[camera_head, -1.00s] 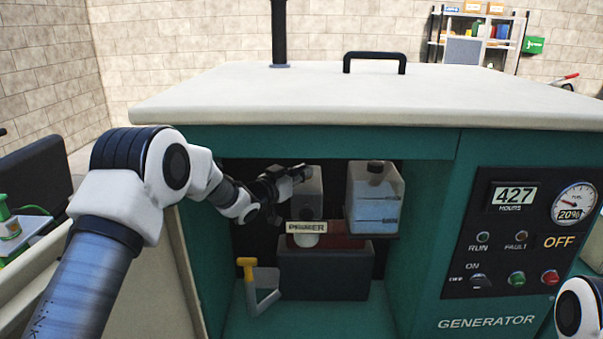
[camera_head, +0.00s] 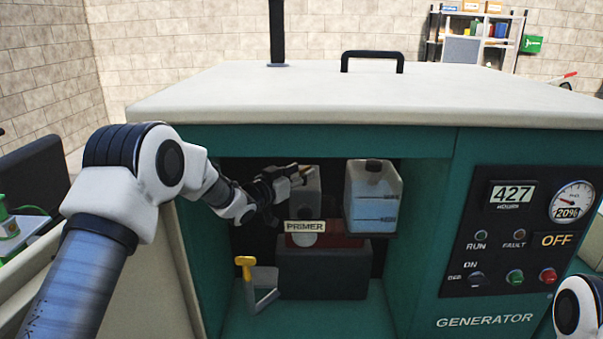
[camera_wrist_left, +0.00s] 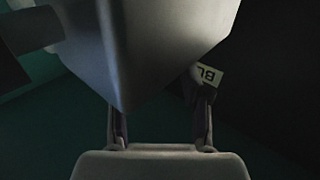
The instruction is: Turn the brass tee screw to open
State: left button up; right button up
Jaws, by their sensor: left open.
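My left gripper (camera_head: 302,174) is open inside the generator's bay, at the upper front of a grey box (camera_head: 307,208). A small brass-coloured bit (camera_head: 304,168) shows right at its fingertips; it is probably the tee screw, but its handle and angle are too small to tell. I cannot tell whether the fingers touch it. In the left wrist view the open fingers (camera_wrist_left: 160,118) reach past a large grey body (camera_wrist_left: 130,50). A pale tag with partly readable upside-down letters (camera_wrist_left: 208,76) is by the right finger. The screw is not clear there.
A translucent tank with blue liquid (camera_head: 372,195) hangs to the right of the gripper. A PRIMER label (camera_head: 305,226) is just below. A yellow-handled part (camera_head: 246,270) stands lower left. The bay's top edge (camera_head: 330,143) is close above my arm.

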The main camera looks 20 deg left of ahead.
pick_arm(q)
jog(key=v, duration=0.6)
jog(key=shift+s, duration=0.4)
jog(key=shift+c, duration=0.9)
jog(key=p+x, duration=0.6)
jog(key=shift+w+a, duration=0.1)
jog(key=shift+w, duration=0.25)
jog(key=shift+w+r, duration=0.1)
jog(key=shift+w, duration=0.3)
grip_shut()
